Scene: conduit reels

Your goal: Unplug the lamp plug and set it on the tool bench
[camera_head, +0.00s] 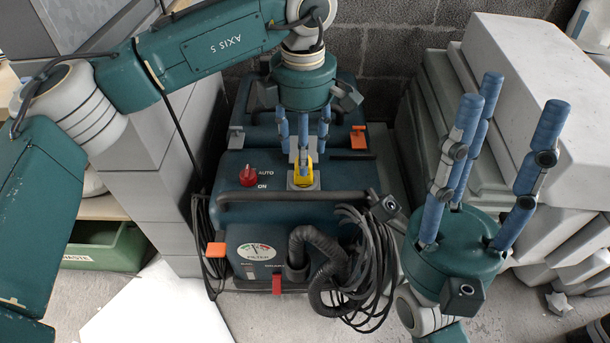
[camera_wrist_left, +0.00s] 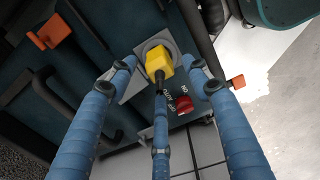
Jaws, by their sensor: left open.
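The yellow plug (camera_head: 303,177) sits in a socket plate on top of the dark blue machine (camera_head: 330,207). It also shows in the left wrist view (camera_wrist_left: 158,60), with a dark cable running from it. My left gripper (camera_head: 304,148) points down just above the plug. Its blue fingers are open, and in the left wrist view (camera_wrist_left: 165,80) they stand spread around the plug, apart from it. My right gripper (camera_head: 508,108) is open and empty at the right, fingers pointing up, away from the machine. I cannot identify the tool bench.
A red switch (camera_head: 248,176) marked AUTO and ON is left of the plug. A black bar handle (camera_head: 290,197), a ribbed hose (camera_head: 325,270) and coiled black cable (camera_head: 370,260) are in front. Pale stacked blocks (camera_head: 520,80) are at right, a green bin (camera_head: 108,246) at left.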

